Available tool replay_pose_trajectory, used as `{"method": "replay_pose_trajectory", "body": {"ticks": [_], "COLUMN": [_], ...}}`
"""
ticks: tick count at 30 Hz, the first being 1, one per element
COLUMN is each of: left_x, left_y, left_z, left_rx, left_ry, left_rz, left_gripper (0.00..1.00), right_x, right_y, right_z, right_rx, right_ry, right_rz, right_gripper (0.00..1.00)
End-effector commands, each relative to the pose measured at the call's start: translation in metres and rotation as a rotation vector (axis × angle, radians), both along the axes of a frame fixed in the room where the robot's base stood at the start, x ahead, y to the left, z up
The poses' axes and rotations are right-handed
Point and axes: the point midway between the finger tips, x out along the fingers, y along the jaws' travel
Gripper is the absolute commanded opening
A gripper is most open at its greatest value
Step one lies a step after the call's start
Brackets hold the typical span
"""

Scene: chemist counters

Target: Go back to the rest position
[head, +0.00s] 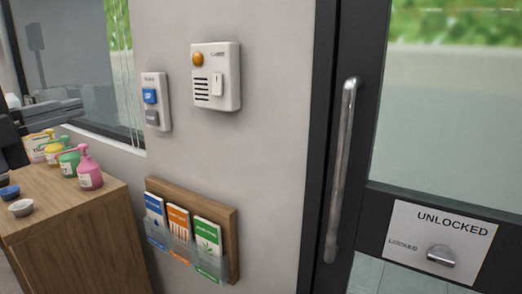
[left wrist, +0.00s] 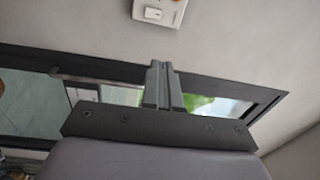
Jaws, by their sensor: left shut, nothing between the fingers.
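My left gripper (left wrist: 164,66) shows in the left wrist view with its two grey fingers together and nothing between them. In that view the fingers stand in front of the dark door frame, apart from anything I can make out. In the head view only dark parts of my left arm show at the left edge. My right gripper is in neither view.
A glass door (head: 440,120) with a metal handle (head: 342,170) and an "UNLOCKED" sign (head: 440,240) is at the right. The wall carries two switch panels (head: 216,78) (head: 156,102) and a leaflet rack (head: 233,245). A wooden counter (head: 80,235) at the left holds pump bottles (head: 88,170) and small bowls (head: 21,208).

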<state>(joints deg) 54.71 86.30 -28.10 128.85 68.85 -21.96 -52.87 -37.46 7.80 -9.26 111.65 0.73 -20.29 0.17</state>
Motion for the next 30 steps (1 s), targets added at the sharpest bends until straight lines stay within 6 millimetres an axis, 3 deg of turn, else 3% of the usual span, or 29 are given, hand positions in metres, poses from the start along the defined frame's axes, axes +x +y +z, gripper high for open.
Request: {"method": "replay_pose_trajectory", "body": {"ticks": [1,6,14,23,30], "left_x": [0.007,0.021,0.019,-0.021,-0.080], "left_y": [-0.010,-0.037,-0.071,-0.083,-0.073], "left_z": [-0.022,-0.092,-0.208,-0.328,-0.411], "left_rx": [-0.012,-0.056,-0.197,-0.441,-0.658], "left_ry": [0.057,0.237,0.547,0.902,1.176], "left_rz": [-0.016,-0.025,0.038,0.270,0.585], "left_gripper": [0.00,0.00,0.00,0.00,0.00], "right_x": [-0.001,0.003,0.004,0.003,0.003], "right_y": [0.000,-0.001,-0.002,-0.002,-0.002], "right_z": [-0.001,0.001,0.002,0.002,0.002], "right_rx": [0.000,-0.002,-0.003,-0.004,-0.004], "right_ry": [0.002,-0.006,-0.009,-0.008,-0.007], "right_rz": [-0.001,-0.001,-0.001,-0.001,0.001], "right_gripper": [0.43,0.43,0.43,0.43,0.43]}}
